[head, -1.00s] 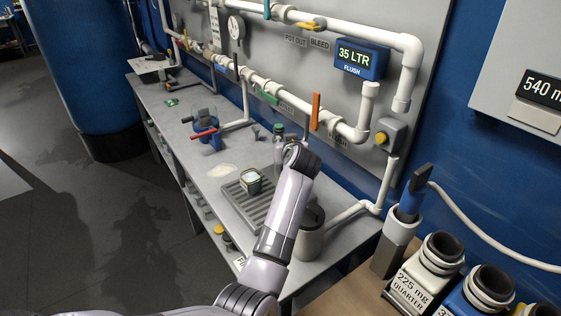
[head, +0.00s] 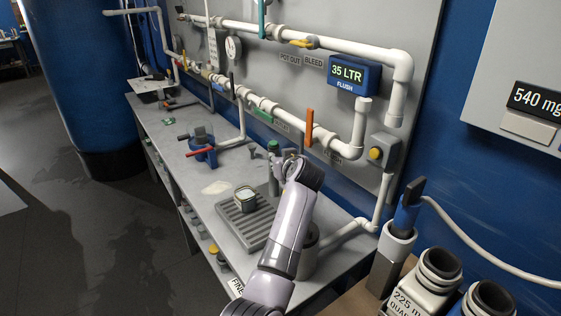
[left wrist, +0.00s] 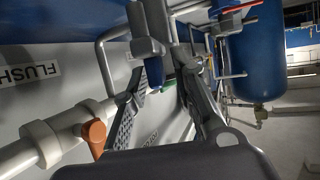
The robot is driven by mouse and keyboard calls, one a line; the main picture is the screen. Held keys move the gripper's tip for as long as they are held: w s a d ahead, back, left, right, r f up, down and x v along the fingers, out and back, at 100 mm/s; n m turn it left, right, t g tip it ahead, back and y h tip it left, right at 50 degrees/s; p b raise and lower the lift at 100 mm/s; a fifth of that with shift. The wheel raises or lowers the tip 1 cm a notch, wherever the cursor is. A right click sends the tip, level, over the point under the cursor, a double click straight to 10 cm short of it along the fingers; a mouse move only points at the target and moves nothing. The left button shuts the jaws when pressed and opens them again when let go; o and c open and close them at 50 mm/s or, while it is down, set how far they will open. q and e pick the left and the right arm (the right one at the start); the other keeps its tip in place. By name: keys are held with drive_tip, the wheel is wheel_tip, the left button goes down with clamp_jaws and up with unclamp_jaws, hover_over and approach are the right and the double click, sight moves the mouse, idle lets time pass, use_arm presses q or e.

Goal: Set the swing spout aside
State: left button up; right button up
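My left gripper reaches toward the pipe wall. In the head view its fingers are mostly hidden behind my own wrist. In the left wrist view the gripper (left wrist: 163,88) has its dark fingers spread apart, with a blue and grey part (left wrist: 155,70) showing between or beyond them; contact cannot be told. No part is labelled as the swing spout. A white bent pipe (head: 241,120) drops from the manifold and curves toward a blue clamp with a red handle (head: 200,152). A grey post with a green top (head: 273,165) stands by the drain tray. My right gripper is out of view.
A small cup (head: 245,197) stands on the ribbed drain tray (head: 236,226). An orange valve handle (head: 309,127) also shows in the wrist view (left wrist: 95,138). A flush display (head: 350,73) hangs above. Labelled containers (head: 437,275) stand at lower right.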

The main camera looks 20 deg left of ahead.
use_arm(q)
drive_tip(key=shift+o, duration=0.2)
wheel_tip(320, 180, up, 10)
idle(0.5)
idle(0.4)
